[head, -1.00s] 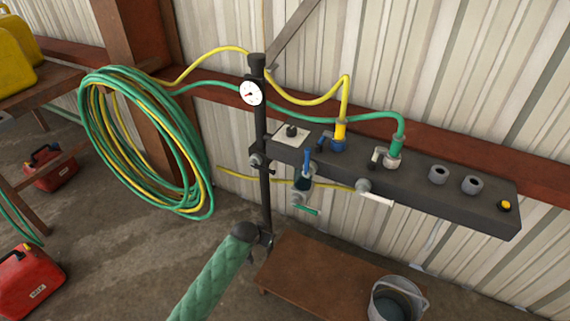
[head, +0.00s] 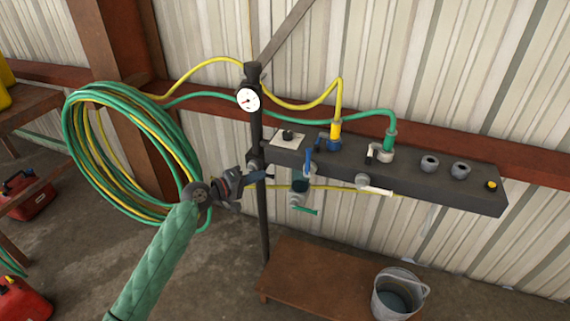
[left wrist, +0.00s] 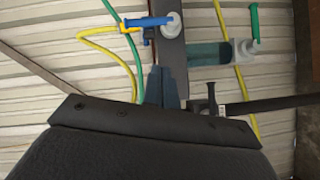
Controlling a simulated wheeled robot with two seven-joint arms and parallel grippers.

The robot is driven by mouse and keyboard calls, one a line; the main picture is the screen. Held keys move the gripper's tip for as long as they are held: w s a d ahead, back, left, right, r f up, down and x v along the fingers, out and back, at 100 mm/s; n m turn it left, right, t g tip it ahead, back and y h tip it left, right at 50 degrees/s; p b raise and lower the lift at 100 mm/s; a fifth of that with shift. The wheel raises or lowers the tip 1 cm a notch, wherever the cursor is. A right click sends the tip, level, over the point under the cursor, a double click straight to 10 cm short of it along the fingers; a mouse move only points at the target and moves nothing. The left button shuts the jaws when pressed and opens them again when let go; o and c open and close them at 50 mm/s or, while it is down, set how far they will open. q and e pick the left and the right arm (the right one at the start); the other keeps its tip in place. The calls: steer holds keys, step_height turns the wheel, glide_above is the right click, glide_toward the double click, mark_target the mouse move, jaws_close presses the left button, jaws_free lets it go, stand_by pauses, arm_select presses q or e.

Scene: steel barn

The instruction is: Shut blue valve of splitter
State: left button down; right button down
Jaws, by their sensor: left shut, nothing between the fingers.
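The splitter is a long dark bar (head: 430,190) fixed level in front of the wall. Its blue valve has a blue lever (head: 308,160) on the bar's front face, standing upright across the bar. In the left wrist view this blue lever (left wrist: 148,22) lies sideways from a pale hub, at the top middle. My left gripper (head: 266,176) is shut and empty, near the bar's left end and left of the blue lever, apart from it. Its fingertips (left wrist: 163,82) point up toward the bar in the left wrist view. My right gripper is not in view.
A white lever (head: 376,190) and a green lever (head: 305,211) are right of and below the blue one. A dark post with a gauge (head: 248,99) stands by my gripper. Coiled hoses (head: 130,150) hang left. A bench (head: 300,275) with a bucket (head: 398,293) stands below.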

mark_target(309, 162)
arm_select(q)
steer(key=r+n, duration=0.1)
steer(key=n, duration=0.2)
steer(key=shift+w+r+t+h, duration=0.1)
steer(key=shift+r+t+h, duration=0.2)
steer(key=shift+r+t, duration=0.1)
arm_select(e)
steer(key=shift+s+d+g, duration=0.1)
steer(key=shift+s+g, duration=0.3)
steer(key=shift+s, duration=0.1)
arm_select(q)
steer(key=shift+a+n, duration=0.1)
steer(key=shift+n, duration=0.2)
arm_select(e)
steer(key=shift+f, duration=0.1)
